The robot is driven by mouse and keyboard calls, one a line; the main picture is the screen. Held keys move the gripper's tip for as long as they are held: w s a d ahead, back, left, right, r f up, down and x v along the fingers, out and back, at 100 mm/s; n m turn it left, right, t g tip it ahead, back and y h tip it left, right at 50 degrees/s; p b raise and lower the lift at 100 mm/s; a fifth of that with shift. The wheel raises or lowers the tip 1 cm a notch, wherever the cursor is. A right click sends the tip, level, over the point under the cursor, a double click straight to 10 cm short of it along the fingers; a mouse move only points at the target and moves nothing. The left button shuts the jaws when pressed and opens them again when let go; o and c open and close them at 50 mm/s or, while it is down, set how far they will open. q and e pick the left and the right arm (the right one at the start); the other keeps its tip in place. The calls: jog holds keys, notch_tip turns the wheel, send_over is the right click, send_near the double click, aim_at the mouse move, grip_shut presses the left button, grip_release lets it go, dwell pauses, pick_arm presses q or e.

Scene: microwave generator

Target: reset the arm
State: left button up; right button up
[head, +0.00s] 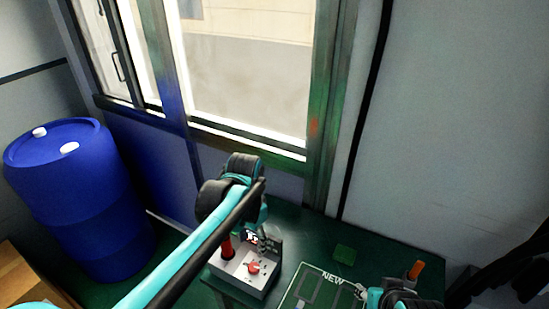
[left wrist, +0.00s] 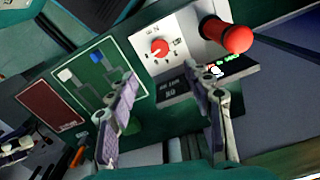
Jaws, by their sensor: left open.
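My left gripper (head: 263,238) hangs over the control box (head: 240,282) in the head view, partly hidden by its own wrist. In the left wrist view its two fingers stand apart with nothing between them; the left gripper (left wrist: 160,72) is open. The white control box (left wrist: 140,42) has a red knob (left wrist: 160,47), a red-topped lever (left wrist: 235,37) and a lit display (left wrist: 238,64). Contact between fingers and box cannot be told. My right gripper (head: 370,294) shows partly at the lower right; its jaws are unclear.
A green panel marked NEW (head: 316,288) lies right of the box on the dark green table (head: 305,235). A small green block (head: 345,252) and an orange-handled item (head: 415,270) are near it. A blue barrel (head: 85,215) stands left, below a window (head: 250,75).

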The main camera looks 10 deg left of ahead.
pick_arm(q)
jog(key=s+a+n+t, duration=0.5)
jog(key=s+n+t, duration=0.1)
jog(key=s, duration=0.4)
jog(key=shift+f+n+t, duration=0.2)
jog(key=shift+n+t, duration=0.2)
jog(key=shift+t, duration=0.2)
